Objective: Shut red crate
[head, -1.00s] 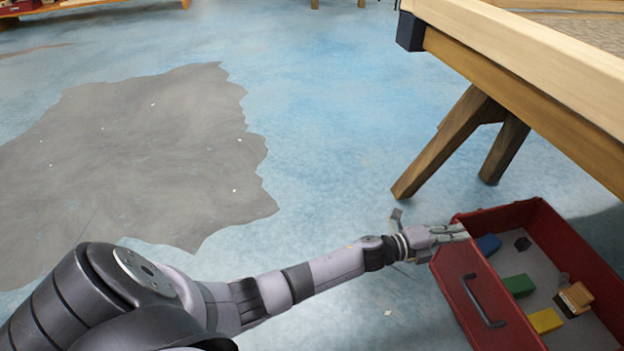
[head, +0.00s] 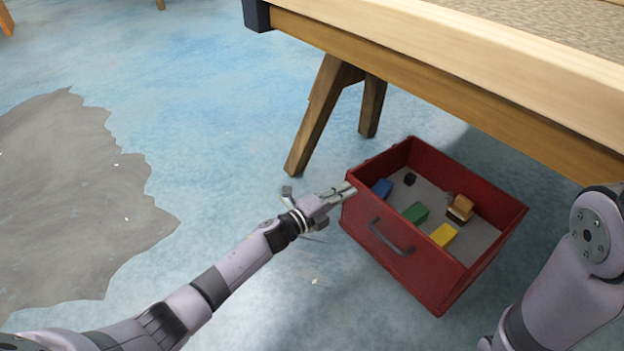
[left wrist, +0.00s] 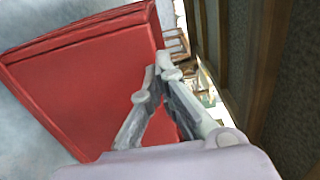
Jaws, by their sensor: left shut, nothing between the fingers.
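The red crate (head: 400,262) is an open-topped drawer-like box with a dark handle (head: 391,236) on its front face. It sits partly under the wooden table, with its front end sticking out. Its red wall also fills much of the left wrist view (left wrist: 85,85). My left gripper (head: 349,189) is shut and empty at the crate's front left corner, close to the rim; I cannot tell whether it touches. Its fingers show close together in the left wrist view (left wrist: 160,72). My right arm enters at the right edge; its gripper is out of the picture.
Inside the crate lie a blue block (head: 382,188), a green block (head: 415,212), a yellow block (head: 444,235) and other small pieces. The wooden table (head: 440,70) stands above the crate's far side, with its legs (head: 318,120) left of the crate.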

